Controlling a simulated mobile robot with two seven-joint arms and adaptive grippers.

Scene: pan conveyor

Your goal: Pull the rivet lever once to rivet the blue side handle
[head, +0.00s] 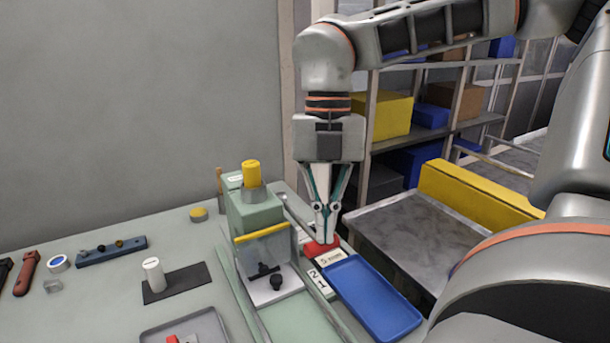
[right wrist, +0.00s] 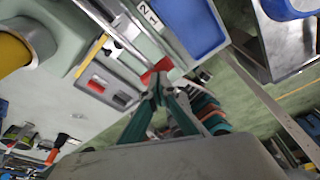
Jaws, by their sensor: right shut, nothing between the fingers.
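The green riveting machine (head: 252,215) stands on the bench, with a yellow cap (head: 252,174) on top and a yellow bar (head: 262,234) across its clear front guard. A grey rod (head: 294,212) slants down from its right side towards a red piece (head: 313,250); I cannot tell whether they join as the lever. My right gripper (head: 325,238) points down, shut and empty, at the red piece. In the right wrist view its fingertips (right wrist: 161,88) are close to the red piece (right wrist: 154,70); contact is unclear. I cannot make out a blue side handle. My left gripper is not in view.
A blue tray (head: 372,297) lies right of the machine, beside number labels (head: 318,281). A metal conveyor bed (head: 425,235) with a yellow side is farther right. A white cylinder (head: 153,274) on a dark mat and hand tools occupy the left bench.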

